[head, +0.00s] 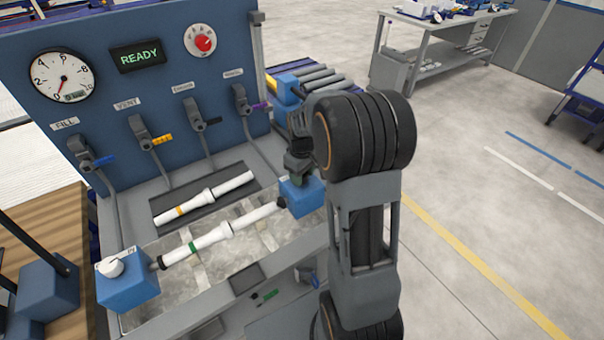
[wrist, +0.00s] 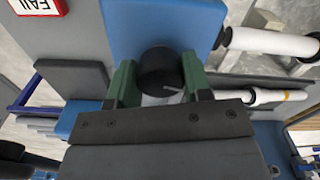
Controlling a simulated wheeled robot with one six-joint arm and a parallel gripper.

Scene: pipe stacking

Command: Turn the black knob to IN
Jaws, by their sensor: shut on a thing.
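The black knob (wrist: 157,66) sits on a blue block (wrist: 145,22) in the wrist view. The green fingers of my gripper (wrist: 160,80) stand on either side of it and are shut on it. A short pale line shows on the knob's near edge; I cannot read any IN marking. In the head view my gripper (head: 298,172) reaches down onto the right-hand blue block (head: 302,198), and the knob is hidden behind the gripper and arm.
A white pipe with a green band (head: 210,238) runs between the right block and a left blue block (head: 128,292) with a white knob (head: 111,266). Another white pipe (head: 205,197) lies in a dark tray behind. The panel (head: 100,90) carries several levers, a gauge and a READY display (head: 139,56).

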